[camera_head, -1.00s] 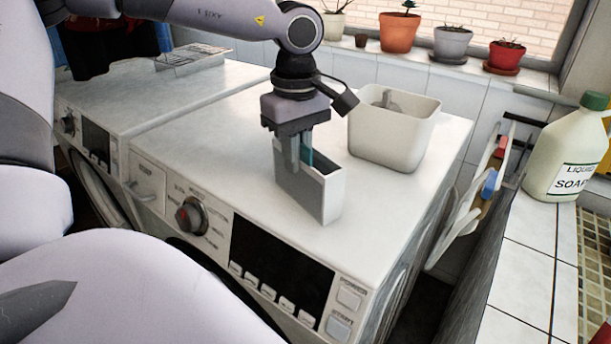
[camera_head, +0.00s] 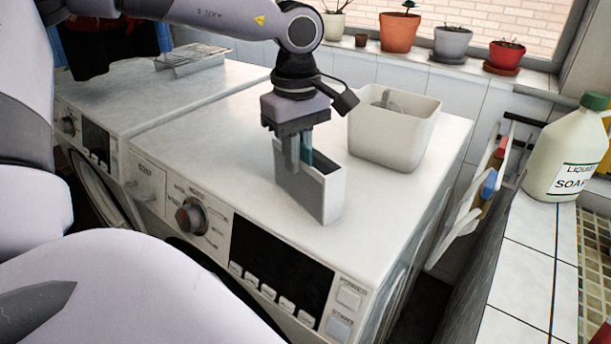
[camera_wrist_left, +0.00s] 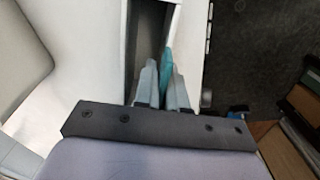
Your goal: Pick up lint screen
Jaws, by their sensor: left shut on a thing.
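A narrow grey-white open-topped box (camera_head: 325,197) stands upright on the washing machine's top (camera_head: 240,150). A teal piece (camera_head: 308,148), which I take to be the lint screen, shows at the box's upper opening. It also shows between the fingers in the left wrist view (camera_wrist_left: 167,70). My left gripper (camera_head: 303,160) points down into the box's opening, at its left end. Its fingers are shut on the teal piece. The piece's lower part is hidden inside the box. My right gripper is not in view.
A larger white bin (camera_head: 393,128) stands just behind and right of the box. A wire rack (camera_head: 190,58) lies on the second machine at the back left. A soap bottle (camera_head: 567,150) stands on the tiled ledge at right. Potted plants line the windowsill. The machine top left of the box is clear.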

